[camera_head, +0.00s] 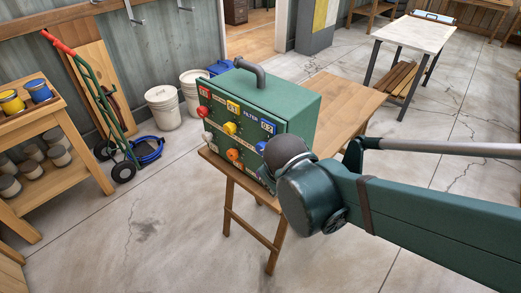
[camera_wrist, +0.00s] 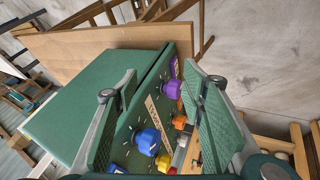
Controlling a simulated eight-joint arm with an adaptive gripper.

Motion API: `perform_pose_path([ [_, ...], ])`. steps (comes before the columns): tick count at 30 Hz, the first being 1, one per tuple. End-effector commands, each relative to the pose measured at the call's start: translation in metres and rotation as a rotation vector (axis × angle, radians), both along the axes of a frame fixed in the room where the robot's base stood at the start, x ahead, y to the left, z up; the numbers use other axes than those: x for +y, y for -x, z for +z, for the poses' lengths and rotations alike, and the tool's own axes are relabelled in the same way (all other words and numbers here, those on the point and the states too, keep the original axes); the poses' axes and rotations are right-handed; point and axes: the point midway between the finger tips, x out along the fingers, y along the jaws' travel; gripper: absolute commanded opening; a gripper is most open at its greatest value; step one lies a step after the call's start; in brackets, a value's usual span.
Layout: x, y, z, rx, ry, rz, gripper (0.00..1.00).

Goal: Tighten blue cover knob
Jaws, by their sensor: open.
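The blue knob (camera_head: 262,147) is on the front panel of a green box (camera_head: 285,104), at its right side, partly hidden by my arm's end. In the wrist view the blue knob (camera_wrist: 147,141) shows between the two fingers of my gripper (camera_wrist: 160,78), nearer the left finger. My gripper is open with nothing held; I cannot tell how far the knob is from the fingers. The box's green top (camera_wrist: 85,85) fills the left of the wrist view. In the head view my arm's end hides the fingers.
A purple knob (camera_wrist: 173,88) sits near the blue one. Red (camera_head: 205,92), yellow (camera_head: 230,128) and orange (camera_head: 233,154) knobs share the panel. The box stands on a wooden table (camera_head: 338,97). A hand truck (camera_head: 100,95) and buckets (camera_head: 163,107) stand left, with open floor between.

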Motion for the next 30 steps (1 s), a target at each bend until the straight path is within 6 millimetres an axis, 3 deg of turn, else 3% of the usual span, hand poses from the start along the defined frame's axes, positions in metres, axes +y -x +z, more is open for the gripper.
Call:
perform_pose_path([
  [21, 0.099, -0.028, -0.04, -0.016, 0.264, 0.231, 0.41],
  [30, 0.13, -0.037, -0.049, -0.044, 0.451, 0.314, 0.41],
])
